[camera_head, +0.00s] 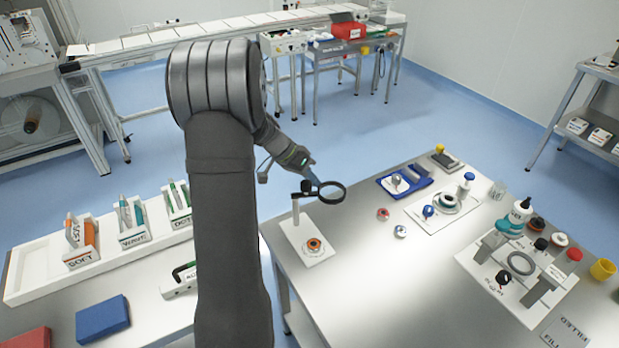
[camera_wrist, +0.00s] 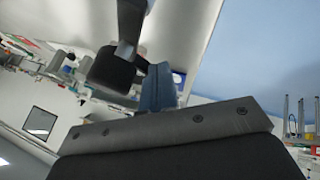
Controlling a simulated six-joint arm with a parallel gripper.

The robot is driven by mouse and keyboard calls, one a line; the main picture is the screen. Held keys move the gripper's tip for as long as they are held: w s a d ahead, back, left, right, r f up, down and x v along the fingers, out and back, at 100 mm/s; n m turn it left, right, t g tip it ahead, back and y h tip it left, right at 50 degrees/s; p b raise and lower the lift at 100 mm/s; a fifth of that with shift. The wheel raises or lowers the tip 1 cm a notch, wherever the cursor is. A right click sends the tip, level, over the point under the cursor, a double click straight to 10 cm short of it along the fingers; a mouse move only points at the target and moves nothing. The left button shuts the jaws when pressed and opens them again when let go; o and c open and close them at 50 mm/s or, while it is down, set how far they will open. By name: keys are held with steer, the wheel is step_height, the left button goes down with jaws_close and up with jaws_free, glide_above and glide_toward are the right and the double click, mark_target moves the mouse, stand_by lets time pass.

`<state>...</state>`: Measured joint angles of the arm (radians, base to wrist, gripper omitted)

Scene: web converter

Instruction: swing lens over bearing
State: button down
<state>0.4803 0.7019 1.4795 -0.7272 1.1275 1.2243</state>
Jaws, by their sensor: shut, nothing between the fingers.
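The lens (camera_head: 331,193) is a dark round ring on a short arm at the top of a pale post (camera_head: 295,212). The post stands on a white base plate (camera_head: 294,232) at the left side of the right-hand table. The bearing (camera_head: 314,246), a ring with orange and dark parts, lies on the plate. In the head view the lens appears above and right of the bearing, out past the plate. My gripper (camera_head: 312,180) is shut and empty at the lens arm's dark joint; whether it touches is unclear. Its blue fingers (camera_wrist: 155,88) show in the wrist view beside a dark block.
Small red (camera_head: 383,214) and blue-white (camera_head: 400,231) parts lie right of the lens. A blue tray (camera_head: 418,184), a white board (camera_head: 432,220) and a fixture (camera_head: 480,262) stand farther right. The table front is clear. A white holder (camera_head: 80,262) stands left.

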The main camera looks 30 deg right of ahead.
mark_target(322, 196)
steer(key=s+m+g+y, duration=0.1)
steer(key=m, duration=0.1)
steer(key=s+m+g+y, duration=0.1)
steer(key=m, duration=0.1)
steer(key=s+m+y, duration=0.1)
steer(key=m, duration=0.1)
steer(key=shift+s+m+g, duration=0.3)
steer(key=shift+s+g, duration=0.05)
steer(key=shift+g, duration=0.05)
steer(key=m+y, duration=0.1)
steer(key=s+m, duration=0.1)
steer(key=shift+s+a+m+g+y, duration=0.2)
steer(key=shift+a+m+g+y, duration=0.1)
steer(key=shift+a+y, duration=0.1)
steer(key=s+m+y, duration=0.1)
steer(key=a+m, duration=0.1)
steer(key=shift+s+a+m+y, duration=0.2)
steer(key=shift+s+m+y, duration=0.15)
steer(key=shift+m+y, duration=0.05)
